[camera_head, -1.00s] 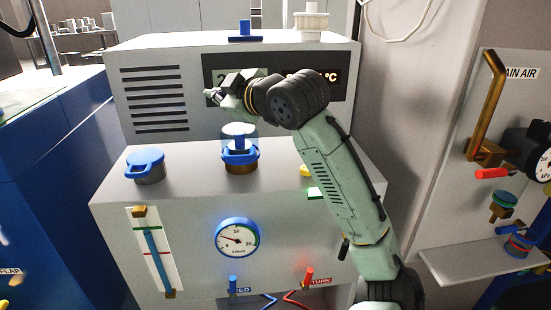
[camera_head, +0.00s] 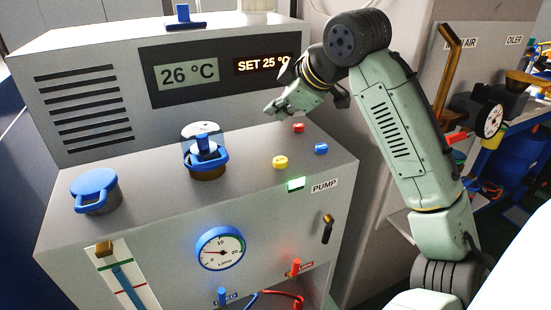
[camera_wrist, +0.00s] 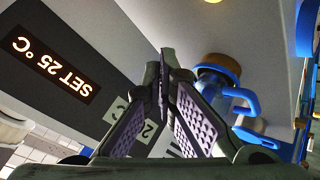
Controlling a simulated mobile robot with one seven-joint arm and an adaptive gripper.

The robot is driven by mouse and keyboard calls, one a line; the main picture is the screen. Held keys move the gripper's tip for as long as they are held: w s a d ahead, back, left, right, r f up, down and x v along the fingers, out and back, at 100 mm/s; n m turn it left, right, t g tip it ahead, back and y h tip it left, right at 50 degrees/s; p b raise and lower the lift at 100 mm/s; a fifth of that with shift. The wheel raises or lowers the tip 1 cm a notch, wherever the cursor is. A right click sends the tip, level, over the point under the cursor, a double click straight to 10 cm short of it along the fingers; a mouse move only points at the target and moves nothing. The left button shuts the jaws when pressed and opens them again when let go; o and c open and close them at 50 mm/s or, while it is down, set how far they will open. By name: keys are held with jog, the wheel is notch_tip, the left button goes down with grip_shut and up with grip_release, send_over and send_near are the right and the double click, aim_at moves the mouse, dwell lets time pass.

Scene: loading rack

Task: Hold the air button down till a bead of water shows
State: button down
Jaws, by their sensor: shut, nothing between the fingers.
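Small push buttons sit on the machine's ledge: a red one (camera_head: 298,128), a blue one (camera_head: 321,148) and a yellow one (camera_head: 281,162). No label readable here says which is the air button. A clear-domed filler (camera_head: 203,135) with a blue handle stands left of them; it also shows in the wrist view (camera_wrist: 225,92). I see no bead of water. My gripper (camera_head: 270,110) is shut and empty, above the ledge between the filler and the red button, touching none of them. In the wrist view its fingertips (camera_wrist: 166,62) meet.
A blue-handled cap (camera_head: 96,190) stands at the ledge's left. A green-lit switch (camera_head: 296,184) sits beside the PUMP label. The display (camera_head: 188,76) reads 26 °C, SET 25 °C. A round gauge (camera_head: 220,248) is on the front face. A brass lever (camera_head: 447,65) stands behind my arm.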

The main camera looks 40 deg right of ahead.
jog(key=b, duration=0.7)
send_over(278, 161)
notch_tip(278, 161, down, 8)
jog(key=shift+r, duration=0.25)
jog(key=shift+f, duration=0.65)
jog(key=shift+f, duration=0.15)
dwell(0.3)
jog(key=shift+f, duration=0.3)
jog(key=shift+f+b, duration=0.5)
dwell(2.1)
dwell(1.5)
jog(key=shift+r+p, duration=0.85)
jog(key=shift+r, duration=0.1)
jog(key=shift+r, duration=0.1)
